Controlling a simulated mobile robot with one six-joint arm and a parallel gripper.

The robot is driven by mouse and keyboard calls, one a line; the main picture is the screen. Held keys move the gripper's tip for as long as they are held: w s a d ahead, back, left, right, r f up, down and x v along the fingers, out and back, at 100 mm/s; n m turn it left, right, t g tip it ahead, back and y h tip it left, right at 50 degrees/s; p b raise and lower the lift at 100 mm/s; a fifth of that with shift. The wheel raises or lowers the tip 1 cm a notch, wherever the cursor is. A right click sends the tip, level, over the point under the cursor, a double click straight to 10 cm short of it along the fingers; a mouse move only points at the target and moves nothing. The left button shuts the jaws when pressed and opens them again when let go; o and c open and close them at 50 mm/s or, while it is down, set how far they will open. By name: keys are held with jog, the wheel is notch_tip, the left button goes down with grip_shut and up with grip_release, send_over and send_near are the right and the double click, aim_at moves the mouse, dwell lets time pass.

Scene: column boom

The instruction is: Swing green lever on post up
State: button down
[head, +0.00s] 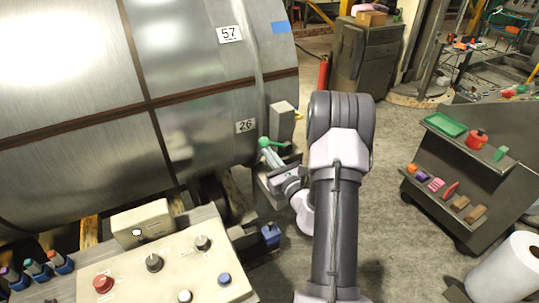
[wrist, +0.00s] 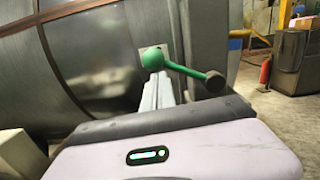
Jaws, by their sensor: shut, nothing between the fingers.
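The green lever has a round green hub (wrist: 153,59) and a green arm (wrist: 187,70) that slopes slightly down to the right, ending in a dark round knob (wrist: 215,80). In the head view the lever (head: 265,142) shows small beside the big steel drum. The grey post (wrist: 203,40) stands behind the lever arm. My gripper (wrist: 157,78) is shut and empty, its pale fingers pointing at the hub from just below it. It also shows in the head view (head: 269,154), below the hub. I cannot tell whether the fingertips touch the lever.
The steel drum (head: 190,75) fills the left. A control panel (head: 165,265) with knobs stands at the front left. A dark rack (head: 455,180) with tools is on the right. A red extinguisher (head: 323,73) and a cabinet (head: 364,55) stand behind. Floor (head: 395,235) is clear near the rack.

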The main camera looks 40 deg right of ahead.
jog(key=d+r+m+p, duration=0.1)
jog(key=r+m+p, duration=0.1)
jog(key=m+p, duration=0.2)
jog(key=d+r+m+p, duration=0.2)
jog(key=m+p, duration=0.1)
jog(key=p, duration=0.1)
jog(key=s+d+r+m+h+p, duration=0.1)
jog(key=r+m+p, duration=0.1)
jog(key=m+p, duration=0.1)
jog(key=shift+s+d+r+m+g+p, duration=0.1)
jog(key=shift+d+m+g+p, duration=0.3)
jog(key=shift+m, duration=0.4)
jog(key=shift+s+d, duration=0.1)
jog(key=shift+d, duration=0.25)
jog(key=shift+d+r+p, duration=0.1)
jog(key=shift+d+p, duration=0.05)
jog(key=shift+p, duration=0.15)
